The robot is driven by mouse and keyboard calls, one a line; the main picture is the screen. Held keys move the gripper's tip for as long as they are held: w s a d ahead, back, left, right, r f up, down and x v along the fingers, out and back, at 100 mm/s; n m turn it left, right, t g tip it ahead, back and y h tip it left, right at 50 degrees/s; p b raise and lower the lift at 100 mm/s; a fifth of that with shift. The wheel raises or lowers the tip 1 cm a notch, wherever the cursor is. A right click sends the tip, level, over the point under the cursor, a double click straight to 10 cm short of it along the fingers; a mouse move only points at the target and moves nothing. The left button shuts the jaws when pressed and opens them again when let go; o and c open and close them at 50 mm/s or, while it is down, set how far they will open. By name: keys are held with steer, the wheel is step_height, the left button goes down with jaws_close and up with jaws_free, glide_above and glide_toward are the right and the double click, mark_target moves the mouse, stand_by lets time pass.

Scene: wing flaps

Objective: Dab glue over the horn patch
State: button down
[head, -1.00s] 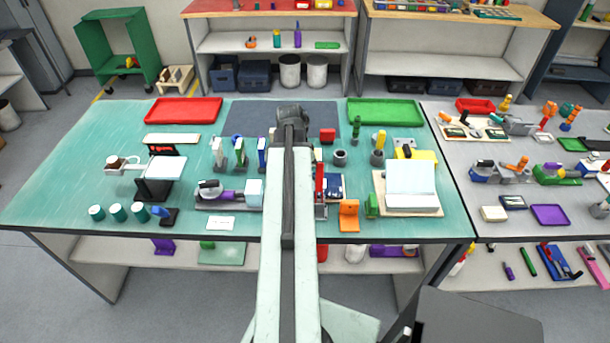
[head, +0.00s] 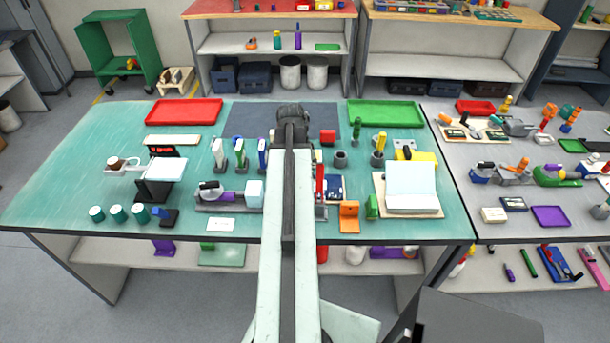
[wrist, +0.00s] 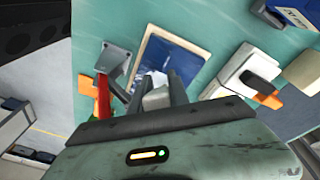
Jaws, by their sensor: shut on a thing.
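My gripper (wrist: 157,92) is shut on a small pale grey piece (wrist: 156,99), held between its dark fingers in the wrist view. The piece is mostly hidden, and I cannot tell what it is. Behind it lies a blue panel with whitish marks (wrist: 178,54) in a tan frame; it also shows in the head view (head: 334,185). I cannot tell whether the fingers touch it. In the head view my arm hides the gripper. I cannot make out the horn patch or the glue for certain. A white plate (head: 167,169) rests on a black stand at left.
A red tray (head: 184,111) and a green tray (head: 385,113) lie at the back of the teal table (head: 60,190). A white folded board (head: 411,183) stands at right. Small upright tools stand near my arm. Several teal cups (head: 117,213) stand at front left.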

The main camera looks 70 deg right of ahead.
steer(key=shift+s+a, duration=0.2)
steer(key=shift+a, duration=0.45)
steer(key=shift+s+a, duration=0.2)
steer(key=shift+a, duration=0.45)
steer(key=shift+w+d+f, duration=0.1)
steer(key=shift+w+d, duration=0.15)
steer(key=shift+d, duration=0.45)
steer(key=shift+w+d, duration=0.2)
steer(key=shift+d, duration=0.5)
steer(key=shift+s+a, duration=0.25)
steer(key=shift+a, duration=0.45)
steer(key=shift+s+a, duration=0.2)
steer(key=shift+a, duration=0.5)
steer(key=shift+w+d, duration=0.25)
steer(key=shift+d, duration=0.45)
steer(key=shift+w+d, duration=0.2)
steer(key=shift+d, duration=0.5)
steer(key=shift+s+a, duration=0.25)
steer(key=shift+a, duration=0.45)
step_height(320, 180, up, 7)
steer(key=p, duration=0.7)
steer(key=shift+d, duration=0.1)
